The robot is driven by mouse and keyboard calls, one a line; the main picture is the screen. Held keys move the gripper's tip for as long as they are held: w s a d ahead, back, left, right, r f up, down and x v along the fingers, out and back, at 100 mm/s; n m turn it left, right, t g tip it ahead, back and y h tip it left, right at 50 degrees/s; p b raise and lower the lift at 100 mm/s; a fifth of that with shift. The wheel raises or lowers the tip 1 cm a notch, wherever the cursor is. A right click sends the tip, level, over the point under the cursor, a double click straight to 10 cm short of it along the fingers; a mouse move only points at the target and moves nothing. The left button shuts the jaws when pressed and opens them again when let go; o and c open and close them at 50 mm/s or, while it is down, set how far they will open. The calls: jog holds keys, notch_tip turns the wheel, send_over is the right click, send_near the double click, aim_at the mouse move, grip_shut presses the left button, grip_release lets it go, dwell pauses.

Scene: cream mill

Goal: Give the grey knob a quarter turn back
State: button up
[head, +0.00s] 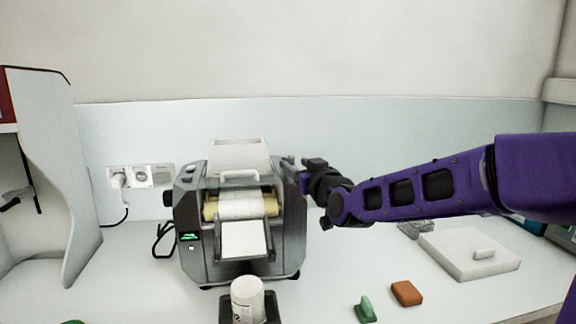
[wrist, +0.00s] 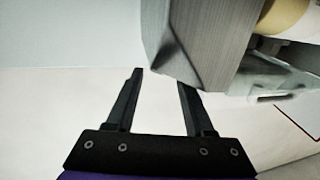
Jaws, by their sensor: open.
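The grey machine (head: 238,215) stands on the counter left of my arm, with two rollers, a white hopper on top and a small green display. The grey knob cannot be made out in either view; the machine's right side is turned away and partly hidden by my gripper (head: 291,164). In the wrist view my gripper (wrist: 160,78) is open, its two dark fingers apart with nothing visible between them. The machine's grey metal housing (wrist: 205,45) fills the upper right there, close to the right finger. I cannot tell whether they touch.
A white jar (head: 247,298) stands on a dark tray in front of the machine. A green item (head: 365,309), an orange-brown block (head: 406,293) and a white slab with a handle (head: 470,252) lie to the right. A wall socket (head: 141,177) is behind left.

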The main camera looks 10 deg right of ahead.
aim_at(291, 160)
jog(key=shift+w+a+b, duration=0.15)
jog(key=shift+w+a, duration=0.05)
jog(key=shift+w, duration=0.75)
jog(key=shift+w+a+b, duration=0.15)
jog(key=shift+w+a, duration=0.05)
jog(key=shift+w, duration=0.75)
jog(key=shift+w+a+b, duration=0.15)
jog(key=shift+w+a, duration=0.05)
jog(key=shift+w, duration=0.75)
grip_shut()
